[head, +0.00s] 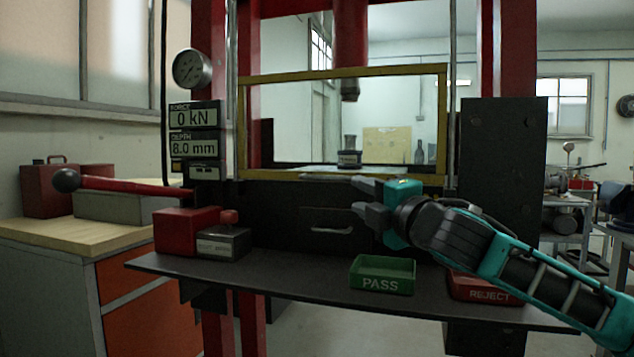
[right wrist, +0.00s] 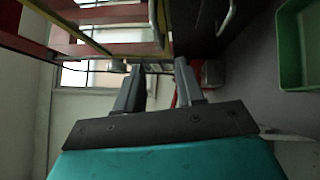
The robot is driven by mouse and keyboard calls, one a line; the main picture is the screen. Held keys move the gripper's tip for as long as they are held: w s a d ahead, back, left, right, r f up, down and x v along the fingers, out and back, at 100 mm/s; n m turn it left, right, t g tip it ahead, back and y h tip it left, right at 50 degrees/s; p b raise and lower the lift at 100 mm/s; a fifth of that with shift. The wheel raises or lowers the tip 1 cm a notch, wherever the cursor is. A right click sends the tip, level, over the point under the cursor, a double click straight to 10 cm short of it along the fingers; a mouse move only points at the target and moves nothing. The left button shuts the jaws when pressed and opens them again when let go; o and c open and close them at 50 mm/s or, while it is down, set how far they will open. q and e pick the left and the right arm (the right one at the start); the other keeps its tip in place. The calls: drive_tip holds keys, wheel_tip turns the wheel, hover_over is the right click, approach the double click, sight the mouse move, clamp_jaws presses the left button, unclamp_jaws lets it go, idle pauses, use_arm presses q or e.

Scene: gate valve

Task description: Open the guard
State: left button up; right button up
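The guard (head: 441,120) is a clear panel in a yellow frame on the front of the red press, in the head view. Its lower edge sits just above the dark front panel, so it looks down. Behind it a small dark cylindrical part stands below the press ram (head: 350,50). My right gripper (head: 362,199) is open and empty, fingers pointing left, in front of the dark panel and just below the guard's lower right. In the right wrist view nothing is between its fingertips (right wrist: 160,68); part of a yellow frame (right wrist: 70,25) shows upper left. My left gripper is not in view.
A silver handle (head: 331,230) is on the dark front panel. On the shelf (head: 300,275) stand a green PASS tray (head: 382,287), a red REJECT tray (head: 484,294) and a red box (head: 187,231). A red lever (head: 130,185) with a black knob sticks out left.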

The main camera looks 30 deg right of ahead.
sight(327, 179)
drive_tip(key=w+p, duration=0.1)
drive_tip(key=w, duration=0.2)
drive_tip(key=w+r, duration=0.1)
drive_tip(key=w, duration=0.3)
drive_tip(key=w+p, duration=0.1)
drive_tip(key=w, duration=0.2)
drive_tip(key=shift+w+d+r+p, duration=0.3)
drive_tip(key=shift+d+r, duration=0.05)
drive_tip(key=shift+d, duration=0.05)
drive_tip(key=shift+w, duration=0.9)
drive_tip(key=c, duration=0.6)
clamp_jaws()
